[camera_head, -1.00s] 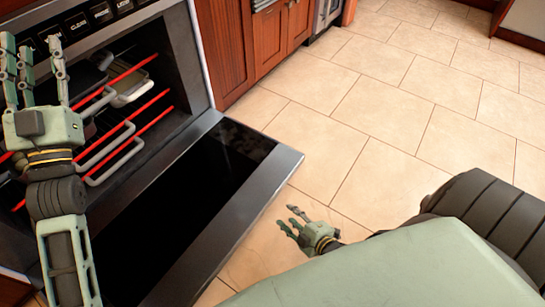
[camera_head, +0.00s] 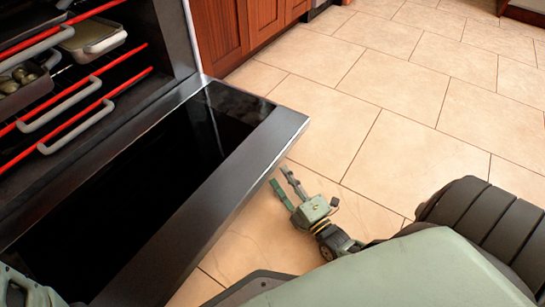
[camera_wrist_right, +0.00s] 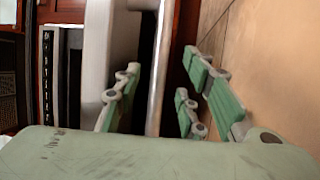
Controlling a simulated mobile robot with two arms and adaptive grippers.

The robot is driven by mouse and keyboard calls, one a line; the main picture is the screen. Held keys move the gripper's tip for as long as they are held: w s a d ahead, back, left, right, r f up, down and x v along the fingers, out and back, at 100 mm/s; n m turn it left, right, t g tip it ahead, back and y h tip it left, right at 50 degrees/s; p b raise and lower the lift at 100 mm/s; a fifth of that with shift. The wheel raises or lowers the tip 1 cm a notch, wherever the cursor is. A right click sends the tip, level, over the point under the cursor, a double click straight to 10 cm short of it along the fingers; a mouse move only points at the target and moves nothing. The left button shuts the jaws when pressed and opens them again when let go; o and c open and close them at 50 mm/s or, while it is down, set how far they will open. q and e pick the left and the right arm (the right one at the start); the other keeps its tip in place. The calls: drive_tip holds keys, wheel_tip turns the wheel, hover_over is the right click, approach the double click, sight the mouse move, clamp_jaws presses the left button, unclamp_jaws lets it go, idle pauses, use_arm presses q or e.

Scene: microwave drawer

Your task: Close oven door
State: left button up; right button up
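The oven door (camera_head: 140,190) is folded down, wide open, with dark glass and a grey metal frame. My right gripper (camera_head: 280,179) is low beside the door's outer edge, with its fingers pointing toward it. In the right wrist view, its fingers (camera_wrist_right: 160,75) are spread, with a silver bar (camera_wrist_right: 159,60), which looks like the door handle, running between them. I cannot tell whether they touch it. A green piece of my left arm shows at the bottom left corner of the head view; its fingers are not visible.
The oven cavity at the left holds racks with red front bars (camera_head: 85,110), grey handles and pans (camera_head: 92,35). Wooden cabinets (camera_head: 225,35) stand beyond the oven. The tiled floor (camera_head: 400,110) to the right is clear.

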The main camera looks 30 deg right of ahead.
drive_tip(key=w+b, duration=0.1)
drive_tip(key=w, duration=0.1)
drive_tip(key=w+b, duration=0.1)
drive_tip(key=w, duration=0.1)
drive_tip(key=w+b, duration=0.1)
drive_tip(key=w, duration=0.1)
drive_tip(key=shift+w+r, duration=0.1)
drive_tip(key=shift+r, duration=0.3)
drive_tip(key=shift+w+r+b, duration=0.2)
drive_tip(key=shift+w+b, duration=0.1)
drive_tip(key=shift+w, duration=0.1)
drive_tip(key=shift+c, duration=0.2)
clamp_jaws()
